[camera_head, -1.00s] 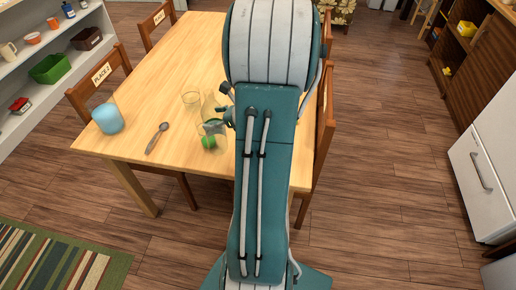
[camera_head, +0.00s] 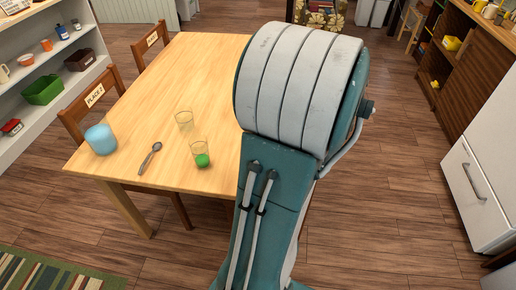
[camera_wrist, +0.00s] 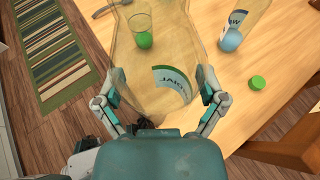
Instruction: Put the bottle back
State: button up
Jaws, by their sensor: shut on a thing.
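In the wrist view my gripper (camera_wrist: 161,92) is shut on a clear, yellowish bottle (camera_wrist: 150,62) with a curved label; its fingers press on both sides. The bottle is close to the camera and seems empty. I cannot tell whether its base touches anything. A second clear bottle (camera_wrist: 240,18) with a label and blue in it stands on the table to the right. A small green cap-like piece (camera_wrist: 258,82) lies near it. In the head view my arm hides the gripper and both bottles.
A shelf (camera_head: 60,70) stands left, a white cabinet (camera_head: 478,195) right.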

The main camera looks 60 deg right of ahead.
jog(key=w+d+f, duration=0.4)
jog(key=d+f, duration=0.4)
jog(key=f, duration=0.3)
jog(key=shift+d, duration=0.3)
jog(key=shift+w, duration=0.1)
jog(key=o, duration=1)
jog(key=shift+f, duration=0.1)
